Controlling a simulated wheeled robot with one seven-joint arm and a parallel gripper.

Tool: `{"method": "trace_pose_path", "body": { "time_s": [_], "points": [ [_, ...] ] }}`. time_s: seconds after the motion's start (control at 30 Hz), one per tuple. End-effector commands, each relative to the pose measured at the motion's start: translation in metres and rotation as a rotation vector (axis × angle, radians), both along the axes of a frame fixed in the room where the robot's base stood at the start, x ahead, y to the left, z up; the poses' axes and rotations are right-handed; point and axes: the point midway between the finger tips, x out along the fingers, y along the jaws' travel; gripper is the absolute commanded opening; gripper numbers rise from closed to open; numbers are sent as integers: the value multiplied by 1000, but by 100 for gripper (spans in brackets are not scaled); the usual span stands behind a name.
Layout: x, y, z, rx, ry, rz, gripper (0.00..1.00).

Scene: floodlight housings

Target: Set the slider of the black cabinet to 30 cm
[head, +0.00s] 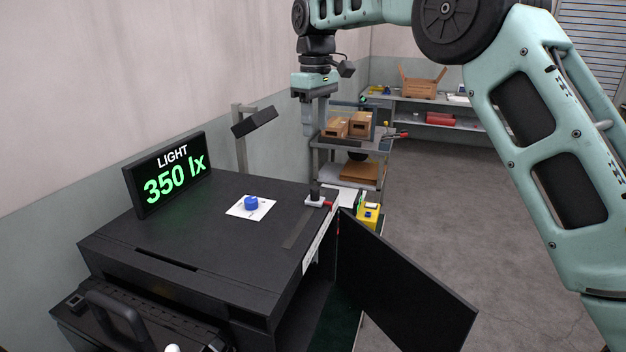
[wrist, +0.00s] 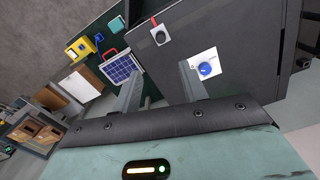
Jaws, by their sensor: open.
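The black cabinet (head: 225,200) stands at lower left in the head view, with its right-hand door open. Its slider (head: 318,200) is a light carriage with an upright black knob and a red tip, at the far end of a dark track (head: 298,229) on the top. In the wrist view the slider (wrist: 159,36) lies beyond the fingertips, its red tip at upper left. My gripper (head: 308,131) points down above and beyond the slider, apart from it. The wrist view shows my gripper (wrist: 160,70) open and empty. The scale figures are unreadable.
A blue dial (head: 251,203) on a white card and a light display (head: 168,175) reading 350 lx stand on the cabinet. A lamp (head: 254,121) rises behind. The open door (head: 400,285) juts right. A cart (head: 352,150) with boxes stands beyond. Floor at right is clear.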

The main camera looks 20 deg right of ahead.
Motion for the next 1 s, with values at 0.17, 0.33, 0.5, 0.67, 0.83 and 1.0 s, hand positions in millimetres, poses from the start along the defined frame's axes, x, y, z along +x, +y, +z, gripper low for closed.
{"method": "trace_pose_path", "body": {
  "time_s": [0.17, 0.33, 0.5, 0.67, 0.83, 1.0],
  "points": [
    [-1, 0, -30, -2, 5, 0, 43],
    [-1, 1, -66, 0, 5, 1, 43],
    [-2, 1, -101, -1, 6, 0, 43],
    [-2, 0, -131, 0, 4, -1, 43],
    [-1, 0, -153, 0, 3, -1, 43],
    [-1, 0, -164, 1, 1, -1, 43]
  ]
}}
